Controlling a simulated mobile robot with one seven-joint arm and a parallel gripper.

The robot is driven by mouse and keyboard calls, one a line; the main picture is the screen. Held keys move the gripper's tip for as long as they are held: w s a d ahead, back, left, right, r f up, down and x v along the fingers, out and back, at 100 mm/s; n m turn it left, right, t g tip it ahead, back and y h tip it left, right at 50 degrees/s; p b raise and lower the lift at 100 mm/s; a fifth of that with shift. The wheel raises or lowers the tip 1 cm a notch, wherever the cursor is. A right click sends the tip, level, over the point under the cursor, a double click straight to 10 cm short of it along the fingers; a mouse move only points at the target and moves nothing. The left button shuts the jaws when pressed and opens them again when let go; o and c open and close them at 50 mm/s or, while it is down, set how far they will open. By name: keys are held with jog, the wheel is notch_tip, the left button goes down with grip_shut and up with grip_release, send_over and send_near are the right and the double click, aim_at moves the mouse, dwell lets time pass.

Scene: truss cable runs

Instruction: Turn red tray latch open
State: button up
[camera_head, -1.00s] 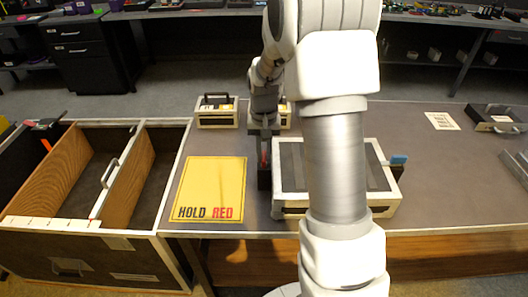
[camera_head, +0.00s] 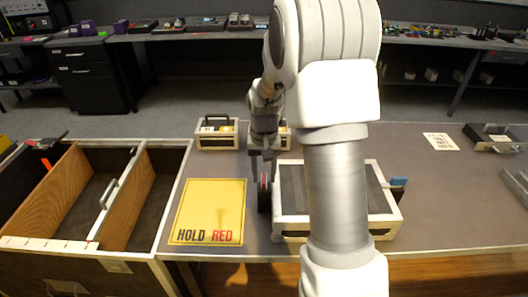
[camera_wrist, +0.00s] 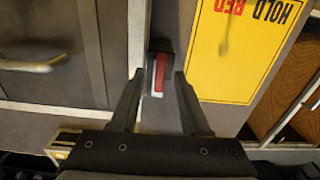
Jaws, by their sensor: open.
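The red tray latch (camera_wrist: 160,72) shows in the wrist view as a red bar on a dark block, with a pale strip at its near end. In the head view the red latch (camera_head: 264,184) stands at the left side of the grey-topped, cream-edged tray unit (camera_head: 290,218). My gripper (camera_wrist: 159,77) is open, pointing down, with one finger on each side of the latch in the picture. In the head view my gripper (camera_head: 263,164) is directly above the latch; whether the fingers touch it cannot be told. My arm hides part of the tray unit.
A yellow "HOLD RED" sign (camera_head: 210,208) lies left of the latch. An open divided drawer box (camera_head: 106,250) is farther left. A small cream case (camera_head: 216,138) stands behind. A blue tab (camera_head: 398,182) is at the tray unit's right. The bench right of it is largely clear.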

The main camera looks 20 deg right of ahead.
aim_at(264, 178)
notch_tip(264, 178, up, 17)
jog(key=p, duration=0.2)
jog(key=shift+f+p, duration=0.2)
jog(key=shift+p, duration=0.1)
jog(key=s+a+r+n+t+p, duration=0.1)
jog(key=s+a+r+t, duration=0.1)
jog(key=s, duration=0.5)
jog(key=s+a+r+n+t+p, duration=0.1)
jog(key=s+a+r, duration=0.3)
jog(key=s, duration=0.4)
jog(key=s+a+r+n+t+p, duration=0.2)
jog(key=s+a+r, duration=0.1)
jog(key=s, duration=0.4)
jog(key=shift+s+t, duration=0.3)
jog(key=shift+s, duration=0.05)
jog(key=shift+d+r, duration=0.1)
jog(key=shift+d, duration=0.1)
